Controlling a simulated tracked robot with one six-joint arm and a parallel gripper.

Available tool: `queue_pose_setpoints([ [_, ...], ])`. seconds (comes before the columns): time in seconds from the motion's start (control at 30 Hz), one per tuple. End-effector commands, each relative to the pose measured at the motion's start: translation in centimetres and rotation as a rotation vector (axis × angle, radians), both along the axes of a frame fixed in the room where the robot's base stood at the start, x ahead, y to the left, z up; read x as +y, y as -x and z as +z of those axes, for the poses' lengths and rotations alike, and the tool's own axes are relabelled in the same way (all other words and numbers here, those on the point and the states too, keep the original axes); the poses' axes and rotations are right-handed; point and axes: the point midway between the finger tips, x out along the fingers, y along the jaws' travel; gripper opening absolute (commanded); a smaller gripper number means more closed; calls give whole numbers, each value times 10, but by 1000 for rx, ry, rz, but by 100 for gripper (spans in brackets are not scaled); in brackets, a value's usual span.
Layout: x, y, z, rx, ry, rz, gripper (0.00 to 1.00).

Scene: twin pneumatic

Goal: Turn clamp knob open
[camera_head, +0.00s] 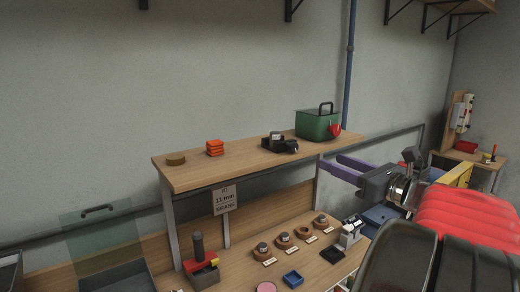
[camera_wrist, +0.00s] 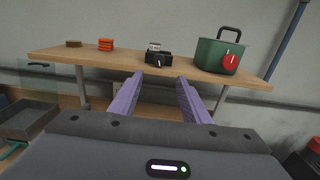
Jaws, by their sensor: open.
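A small black device (camera_wrist: 152,57) with a pale top part sits on the wooden shelf; it also shows in the head view (camera_head: 279,144). A dark round knob with a light mark seems to be on its front. Right of it stands a green box (camera_wrist: 210,57) with a black handle and a round red knob (camera_wrist: 230,62) on its front; the box (camera_head: 316,124) shows in the head view too. I cannot tell which knob is the clamp knob. My gripper (camera_wrist: 160,79) is open and empty, its two purple fingers pointing toward the shelf, apart from both objects.
The shelf (camera_head: 200,180) also bears a stack of orange blocks (camera_head: 215,148) and a brown disc (camera_head: 176,159). A grey bin (camera_wrist: 30,119) stands at left.

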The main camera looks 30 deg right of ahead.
Motion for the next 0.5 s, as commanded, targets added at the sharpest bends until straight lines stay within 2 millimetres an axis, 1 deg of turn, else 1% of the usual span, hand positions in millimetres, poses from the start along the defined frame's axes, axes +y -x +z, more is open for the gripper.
queue_pose_setpoints([
  [0.33, 2, -3, 0, 1, 1, 5, 43],
  [0.5, 3, -12, 0, 2, 2, 8, 43],
])
